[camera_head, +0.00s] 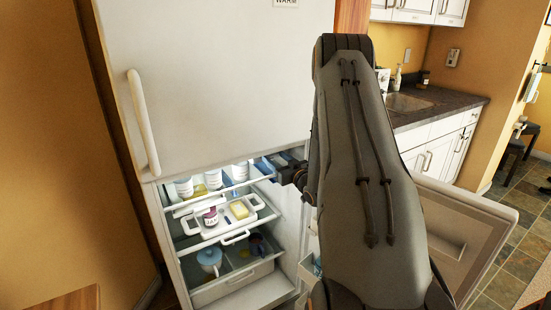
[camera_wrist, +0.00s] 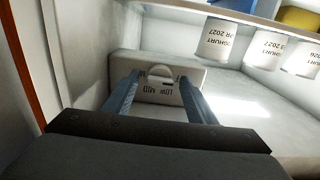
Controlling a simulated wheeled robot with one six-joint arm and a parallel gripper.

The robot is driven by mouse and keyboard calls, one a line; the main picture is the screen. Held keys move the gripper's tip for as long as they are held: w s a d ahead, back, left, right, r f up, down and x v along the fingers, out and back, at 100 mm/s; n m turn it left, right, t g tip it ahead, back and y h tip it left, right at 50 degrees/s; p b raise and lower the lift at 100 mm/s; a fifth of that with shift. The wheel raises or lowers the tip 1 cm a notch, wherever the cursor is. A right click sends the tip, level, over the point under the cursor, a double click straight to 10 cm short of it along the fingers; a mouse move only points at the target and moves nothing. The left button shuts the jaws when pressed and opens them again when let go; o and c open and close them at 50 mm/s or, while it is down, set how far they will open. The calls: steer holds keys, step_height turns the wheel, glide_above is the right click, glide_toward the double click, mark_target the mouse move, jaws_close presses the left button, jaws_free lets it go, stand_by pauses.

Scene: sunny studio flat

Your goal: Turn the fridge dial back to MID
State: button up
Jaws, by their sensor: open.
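The fridge (camera_head: 215,70) has its lower door (camera_head: 470,235) swung open to the right. In the wrist view, a pale dial box (camera_wrist: 185,72) is fixed inside the fridge and appears upside down, with LOW and MID printed on it. A white rounded dial (camera_wrist: 160,73) sits on the box; its exact setting is too small to tell. My gripper (camera_wrist: 158,84) is open, its blue-grey fingers on either side of the dial; I cannot tell whether they touch it. In the head view my gripper (camera_head: 284,176) is at the compartment's upper right, and the dial is hidden there.
Yoghurt tubs (camera_wrist: 218,40) stand on a shelf close by. A counter (camera_head: 430,105) is behind my arm.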

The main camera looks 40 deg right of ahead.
steer(key=shift+w, duration=0.25)
steer(key=shift+c, duration=0.3)
steer(key=c, duration=1)
